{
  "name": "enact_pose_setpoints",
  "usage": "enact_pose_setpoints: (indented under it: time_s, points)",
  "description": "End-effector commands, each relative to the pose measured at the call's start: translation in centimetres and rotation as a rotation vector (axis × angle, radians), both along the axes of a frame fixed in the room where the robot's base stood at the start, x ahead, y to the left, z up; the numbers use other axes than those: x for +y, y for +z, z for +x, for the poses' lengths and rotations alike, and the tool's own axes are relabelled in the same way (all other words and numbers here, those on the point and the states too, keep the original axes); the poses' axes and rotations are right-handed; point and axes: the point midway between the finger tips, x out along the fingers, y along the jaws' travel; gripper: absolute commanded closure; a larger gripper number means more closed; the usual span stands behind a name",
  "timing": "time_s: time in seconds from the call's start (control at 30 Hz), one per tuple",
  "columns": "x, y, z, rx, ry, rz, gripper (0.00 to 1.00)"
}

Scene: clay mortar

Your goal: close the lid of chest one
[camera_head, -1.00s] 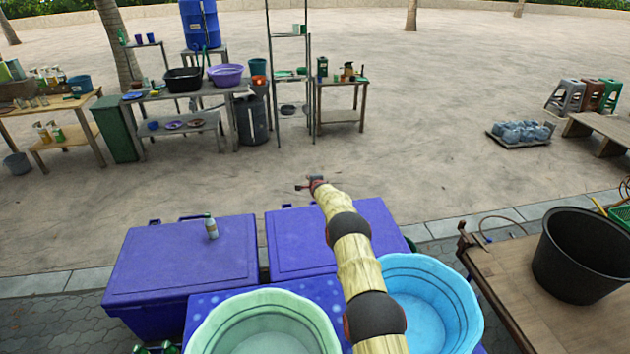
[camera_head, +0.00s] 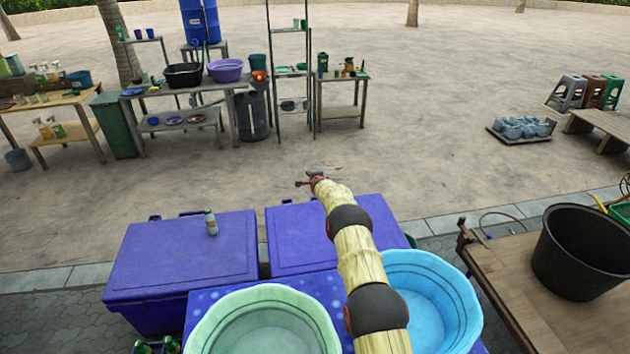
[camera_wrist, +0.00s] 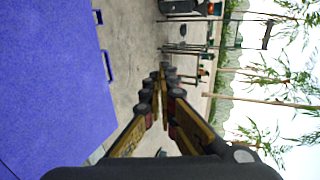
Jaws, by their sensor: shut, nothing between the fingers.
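Two purple-blue chests stand side by side, and both lids look down. The left chest (camera_head: 175,262) has a small bottle (camera_head: 211,222) standing on its lid. The right chest (camera_head: 295,240) is partly hidden by my arm. I cannot tell which of them is chest one. My gripper (camera_head: 314,180) is beyond the far edge of the right chest, above the pavement, and appears apart from the lid. In the wrist view my gripper (camera_wrist: 166,88) shows its fingers together with nothing between them. A purple lid (camera_wrist: 50,85) fills the left of that view.
A green basin (camera_head: 205,318) and a blue basin (camera_head: 462,300) sit in front of the chests. A brown table (camera_head: 510,295) with a black tub (camera_head: 580,255) stands at the right. Open pavement lies beyond the chests.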

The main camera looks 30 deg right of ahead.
Motion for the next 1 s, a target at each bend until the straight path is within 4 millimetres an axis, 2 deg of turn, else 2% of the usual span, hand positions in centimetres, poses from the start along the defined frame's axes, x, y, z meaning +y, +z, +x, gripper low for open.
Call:
enact_pose_setpoints:
  time_s: [1.0]
  points:
    - [2.7, 4.1, -8.9, 0.001, -0.004, 0.000, 1.00]
